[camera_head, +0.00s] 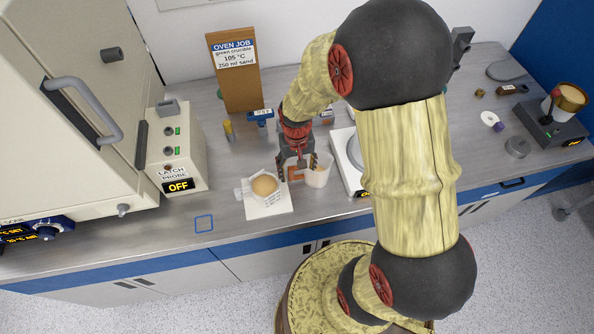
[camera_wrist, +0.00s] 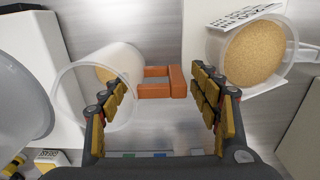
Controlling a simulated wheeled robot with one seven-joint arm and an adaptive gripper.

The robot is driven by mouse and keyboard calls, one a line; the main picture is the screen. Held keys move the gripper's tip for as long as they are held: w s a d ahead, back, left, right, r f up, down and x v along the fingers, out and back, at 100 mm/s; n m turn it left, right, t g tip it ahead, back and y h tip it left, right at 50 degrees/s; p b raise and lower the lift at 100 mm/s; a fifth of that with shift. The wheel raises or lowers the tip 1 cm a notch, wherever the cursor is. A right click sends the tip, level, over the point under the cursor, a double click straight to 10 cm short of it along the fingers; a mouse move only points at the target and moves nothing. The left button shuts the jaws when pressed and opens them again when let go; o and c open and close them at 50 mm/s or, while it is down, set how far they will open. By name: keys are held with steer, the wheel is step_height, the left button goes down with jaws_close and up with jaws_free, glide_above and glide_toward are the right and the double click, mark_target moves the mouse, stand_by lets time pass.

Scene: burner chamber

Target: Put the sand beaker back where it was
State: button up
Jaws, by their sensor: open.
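The clear beaker with an orange handle (camera_head: 319,177) stands upright on the bench, just left of the white scale. In the wrist view this beaker (camera_wrist: 122,62) shows some sand at its bottom. Its orange handle (camera_wrist: 155,88) points in between my fingers. My gripper (camera_head: 296,166) is open, with one finger on each side of the handle; whether either finger touches it I cannot tell. A second, white-walled vessel full of sand (camera_head: 264,186) stands to the left on a white labelled card (camera_head: 273,208); it also shows in the wrist view (camera_wrist: 256,52).
The white scale (camera_head: 350,170) stands close on the right, partly behind my arm. A latch probe box (camera_head: 177,150) and an oven (camera_head: 70,100) are at left. A brown sign board (camera_head: 235,75) stands behind. A blue square outline (camera_head: 204,223) marks bare bench front left.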

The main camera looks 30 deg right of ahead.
step_height(320, 180, up, 11)
steer(key=shift+f+p, duration=0.1)
steer(key=shift+p, duration=0.55)
steer(key=s+a+r+n+t, duration=0.1)
steer(key=s+a+r+t, duration=0.1)
steer(key=s+r, duration=0.5)
steer(key=s+a+r+n+t, duration=0.2)
steer(key=s+r, duration=0.5)
steer(key=r, duration=0.6)
steer(key=shift+a+r+t, duration=0.25)
steer(key=shift+a+t, duration=0.55)
steer(key=shift+a, duration=0.35)
step_height(320, 180, down, 8)
steer(key=b, duration=0.8)
steer(key=shift+r, duration=0.25)
steer(key=shift+c, duration=1.2)
